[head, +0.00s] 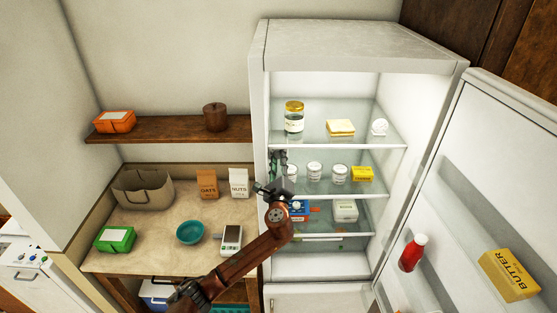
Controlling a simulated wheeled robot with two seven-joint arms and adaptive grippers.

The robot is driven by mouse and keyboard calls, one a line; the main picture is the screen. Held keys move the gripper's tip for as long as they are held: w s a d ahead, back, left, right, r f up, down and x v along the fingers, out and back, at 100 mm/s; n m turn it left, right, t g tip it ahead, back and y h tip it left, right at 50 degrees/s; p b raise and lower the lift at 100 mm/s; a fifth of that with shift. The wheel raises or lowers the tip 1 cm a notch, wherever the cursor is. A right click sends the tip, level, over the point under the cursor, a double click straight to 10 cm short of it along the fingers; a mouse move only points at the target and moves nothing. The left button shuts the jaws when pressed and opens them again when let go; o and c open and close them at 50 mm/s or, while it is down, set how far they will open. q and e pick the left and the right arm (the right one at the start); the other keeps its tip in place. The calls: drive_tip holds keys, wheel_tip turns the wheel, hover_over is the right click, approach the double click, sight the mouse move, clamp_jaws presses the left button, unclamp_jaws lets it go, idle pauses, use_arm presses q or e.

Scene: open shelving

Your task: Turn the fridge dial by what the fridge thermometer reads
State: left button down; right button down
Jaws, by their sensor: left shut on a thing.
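The fridge (355,45) stands open with its interior lit. My left gripper (278,158) is inside it, close to the left inner wall at middle-shelf height. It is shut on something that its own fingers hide. No dial can be made out. A small white round object (379,127), possibly the thermometer, stands at the right of the top shelf; its reading is too small to tell. My right gripper is not in view.
White jars (314,172) and a yellow pack (362,174) stand right of the gripper. A lidded jar (294,118) is above. The open door (455,185) holds ketchup (412,252) and butter (509,274). A counter (150,225) with groceries is left.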

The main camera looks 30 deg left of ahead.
use_arm(q)
drive_tip(key=shift+f, duration=0.2)
drive_tip(key=c, duration=1.6)
unclamp_jaws()
drive_tip(key=shift+r, duration=0.15)
drive_tip(key=s+d+n+g+y+b, duration=0.1)
drive_tip(key=s+d+n+g+b, duration=0.15)
drive_tip(key=n+b, duration=0.8)
drive_tip(key=s+d+n+g+y+b, duration=0.1)
drive_tip(key=s+d+n+b, duration=0.2)
drive_tip(key=n+b, duration=0.7)
drive_tip(key=shift+w+d+f+m+t+h+b, duration=0.5)
drive_tip(key=shift+w+d+f+m+h, duration=1.35)
drive_tip(key=shift+f, duration=3.7)
drive_tip(key=shift+w+d+f+m+t+h+b, duration=0.2)
drive_tip(key=shift+w+d+f+m+h+b, duration=0.75)
drive_tip(key=shift+w+d+f+h, duration=3.15)
drive_tip(key=shift+w+d+f+m+t+y+b, duration=0.45)
drive_tip(key=shift+d+f+m, duration=1.1)
drive_tip(key=shift+f, duration=5.45)
